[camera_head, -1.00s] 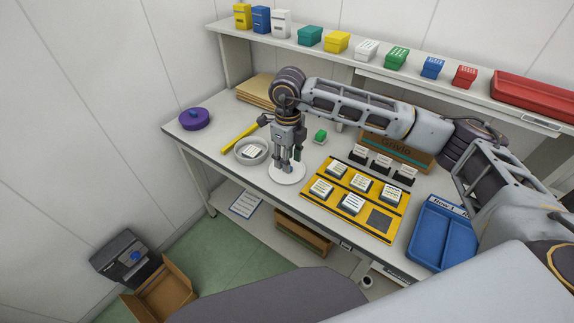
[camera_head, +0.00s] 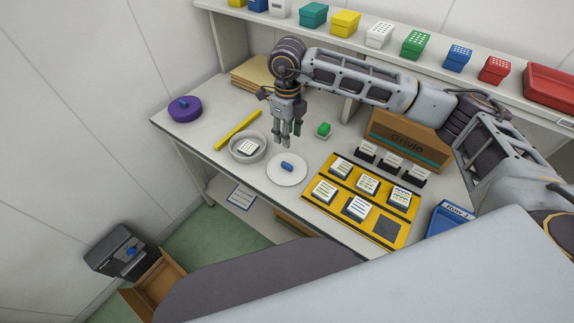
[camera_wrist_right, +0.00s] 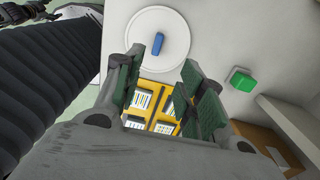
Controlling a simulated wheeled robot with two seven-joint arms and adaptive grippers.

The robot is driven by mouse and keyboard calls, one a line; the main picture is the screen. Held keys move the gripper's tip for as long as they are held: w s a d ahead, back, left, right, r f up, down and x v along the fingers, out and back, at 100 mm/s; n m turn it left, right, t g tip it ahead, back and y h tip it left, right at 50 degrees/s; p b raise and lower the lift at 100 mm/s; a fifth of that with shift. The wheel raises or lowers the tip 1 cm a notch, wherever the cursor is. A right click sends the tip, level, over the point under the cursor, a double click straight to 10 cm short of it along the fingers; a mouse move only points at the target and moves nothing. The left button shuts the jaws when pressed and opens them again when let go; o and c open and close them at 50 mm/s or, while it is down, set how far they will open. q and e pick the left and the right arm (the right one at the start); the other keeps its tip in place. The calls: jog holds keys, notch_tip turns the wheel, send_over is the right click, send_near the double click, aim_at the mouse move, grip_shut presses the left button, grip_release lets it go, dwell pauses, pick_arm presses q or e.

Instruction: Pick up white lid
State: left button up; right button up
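A flat white round disc (camera_head: 281,178), which looks like the white lid, lies on the table. A small blue piece (camera_head: 287,166) sits at its middle; I cannot tell whether it is a knob or loose. The disc also shows at the top of the right wrist view (camera_wrist_right: 178,38), with the blue piece on it. My right gripper (camera_head: 285,143) hangs fingers down just behind the disc, apart from it. In the right wrist view its fingers (camera_wrist_right: 163,88) stand apart with nothing between them. My left gripper is not in view.
A round grey dish (camera_head: 236,155) with a labelled block stands left of the disc. A yellow tray (camera_head: 318,204) with labelled blocks lies to the right. A green block (camera_head: 324,129) is near the gripper. A purple round thing (camera_head: 185,109) sits far left; a cardboard box (camera_head: 405,140) stands behind.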

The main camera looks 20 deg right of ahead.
jog(key=p, duration=0.1)
send_over(287, 164)
notch_tip(287, 164, down, 7)
jog(key=shift+w+d+f, duration=0.1)
jog(key=shift+d+f, duration=0.05)
jog(key=shift+f, duration=0.05)
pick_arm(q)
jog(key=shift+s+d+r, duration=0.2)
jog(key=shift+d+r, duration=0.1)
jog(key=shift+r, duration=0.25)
pick_arm(e)
jog(key=shift+f, duration=0.6)
jog(key=shift+s+f+p, duration=0.2)
jog(key=shift+f+p, duration=0.5)
jog(key=shift+f, duration=1.2)
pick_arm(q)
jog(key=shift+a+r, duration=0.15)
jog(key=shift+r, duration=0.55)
pick_arm(e)
jog(key=shift+f, duration=0.7)
jog(key=c, duration=0.7)
